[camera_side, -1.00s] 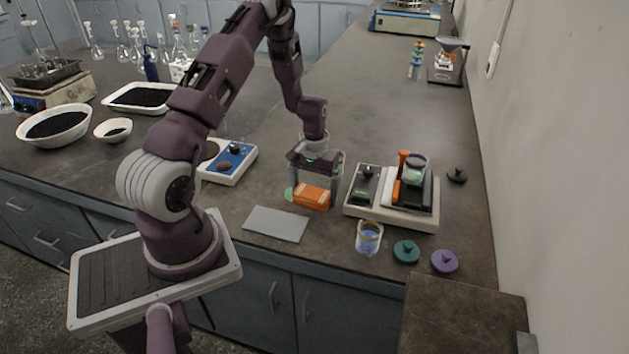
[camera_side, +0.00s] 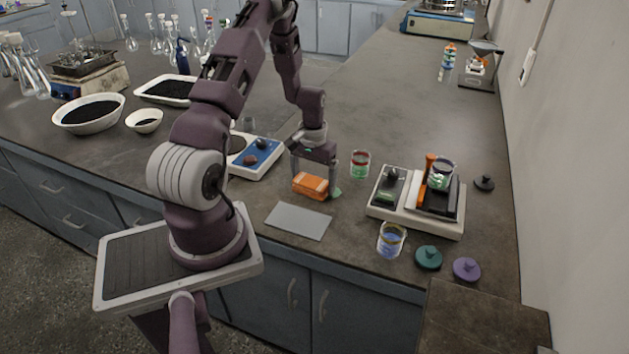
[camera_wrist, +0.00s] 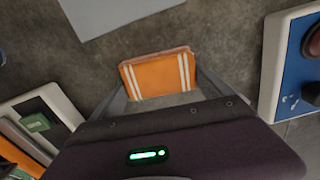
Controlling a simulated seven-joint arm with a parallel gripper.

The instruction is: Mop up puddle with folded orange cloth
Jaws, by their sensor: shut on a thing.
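The folded orange cloth (camera_side: 310,186) has white stripes and is held between the two fingers of my gripper (camera_side: 315,177). It also shows in the wrist view (camera_wrist: 158,76), between the fingertips. The cloth is at or just above the bench; I cannot tell whether it touches. A small green patch that looks like the puddle (camera_side: 336,193) shows on the bench just right of the cloth in the side view. Any part of it under the cloth is hidden. I cannot make out the puddle in the wrist view.
A flat grey plate (camera_side: 299,221) lies in front of the cloth. A blue-and-white hotplate (camera_side: 262,158) is to the left. A red-banded beaker (camera_side: 360,165) stands behind right. A white balance (camera_side: 440,223) and a blue-liquid beaker (camera_side: 391,241) are to the right.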

